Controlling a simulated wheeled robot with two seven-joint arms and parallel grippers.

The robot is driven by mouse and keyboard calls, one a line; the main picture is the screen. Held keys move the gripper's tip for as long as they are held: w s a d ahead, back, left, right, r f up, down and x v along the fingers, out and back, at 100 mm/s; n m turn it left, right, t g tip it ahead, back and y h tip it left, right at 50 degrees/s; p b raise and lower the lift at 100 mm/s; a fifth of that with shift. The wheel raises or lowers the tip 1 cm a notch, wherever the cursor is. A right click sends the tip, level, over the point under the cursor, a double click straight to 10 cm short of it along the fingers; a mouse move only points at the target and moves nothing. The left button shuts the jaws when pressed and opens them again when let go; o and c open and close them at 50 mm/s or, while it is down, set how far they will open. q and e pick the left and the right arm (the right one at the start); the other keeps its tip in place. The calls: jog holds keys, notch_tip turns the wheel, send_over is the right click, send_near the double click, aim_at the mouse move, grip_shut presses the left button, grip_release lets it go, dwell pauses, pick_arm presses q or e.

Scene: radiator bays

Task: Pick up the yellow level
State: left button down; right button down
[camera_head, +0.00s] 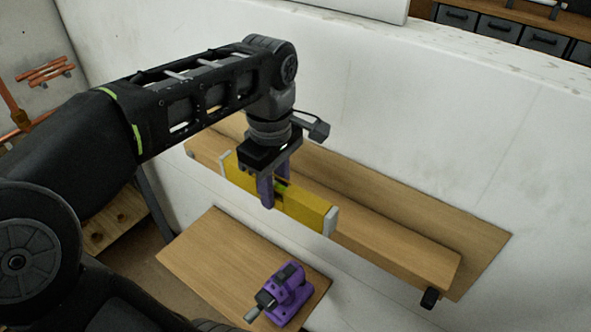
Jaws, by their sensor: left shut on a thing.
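The yellow level (308,211) is a long yellow bar with pale end caps and a green vial near its middle. My left gripper (267,195) points down from above, with its purple fingers shut on the level around its middle. The level is in front of the wooden ledge (405,252) on the white wall. I cannot tell whether it touches the ledge or hangs clear of it. My right gripper is not in view.
A lower wooden board (205,258) juts out below, with a purple vise-like tool (290,293) on it. Copper pipes (45,72) are at the left. Dark drawers (497,28) stand beyond the wall. Open space lies right of the lower board.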

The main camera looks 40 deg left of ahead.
pick_arm(q)
jog(key=s+p, duration=0.2)
jog(key=s, duration=0.9)
jog(key=shift+w+d, duration=0.1)
jog(key=shift+w, duration=0.05)
